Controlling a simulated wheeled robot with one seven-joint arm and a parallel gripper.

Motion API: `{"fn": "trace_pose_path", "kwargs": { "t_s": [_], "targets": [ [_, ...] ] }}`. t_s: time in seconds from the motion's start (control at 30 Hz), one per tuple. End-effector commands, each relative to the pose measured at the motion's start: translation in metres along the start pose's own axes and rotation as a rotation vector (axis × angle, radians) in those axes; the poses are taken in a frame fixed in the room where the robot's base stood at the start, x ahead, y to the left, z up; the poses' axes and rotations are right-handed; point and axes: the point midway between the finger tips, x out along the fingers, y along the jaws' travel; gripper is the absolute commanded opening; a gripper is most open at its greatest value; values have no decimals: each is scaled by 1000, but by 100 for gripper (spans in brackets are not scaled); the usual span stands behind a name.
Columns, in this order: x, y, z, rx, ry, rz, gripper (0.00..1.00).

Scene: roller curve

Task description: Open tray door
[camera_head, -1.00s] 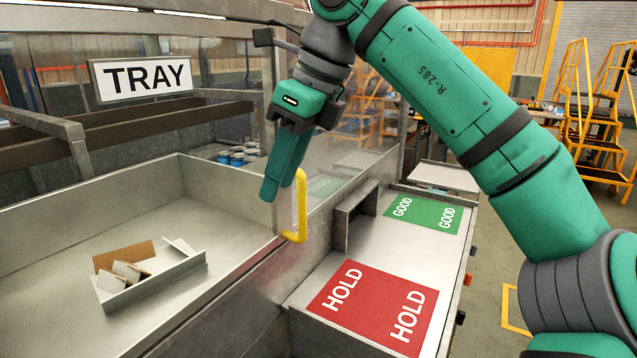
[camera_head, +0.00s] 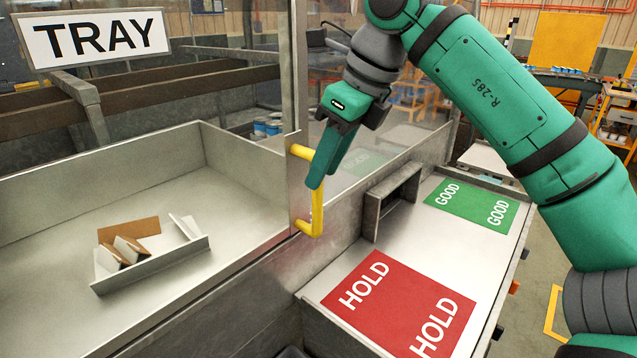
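The tray door is a clear panel (camera_head: 390,140) in a metal frame, standing upright between the tray bay and the bench. Its yellow handle (camera_head: 316,215) is a bracket on the metal edge strip (camera_head: 298,185) at the door's left side. My gripper (camera_head: 322,178) points down at the handle, and its green fingers overlap the upper part of the handle's upright bar. The lower bend and the top arm of the handle show. I cannot tell whether the fingers grip the bar or only pass in front of it.
The metal tray (camera_head: 60,210) at left holds a small angled metal part (camera_head: 155,265) with cardboard pieces. A TRAY sign (camera_head: 92,38) hangs above. At right, the bench has a red HOLD mat (camera_head: 395,305), a green GOOD mat (camera_head: 470,203) and a raised metal frame (camera_head: 385,200).

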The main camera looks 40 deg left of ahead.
Motion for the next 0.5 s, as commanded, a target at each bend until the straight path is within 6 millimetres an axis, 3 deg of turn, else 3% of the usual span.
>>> {"fn": "trace_pose_path", "kwargs": {
  "t_s": [0.2, 0.5],
  "targets": [
    [32, 0, 0, -1, 0, 3, 34],
    [45, 0, 0, 0, -1, 0, 34]
  ]
}}
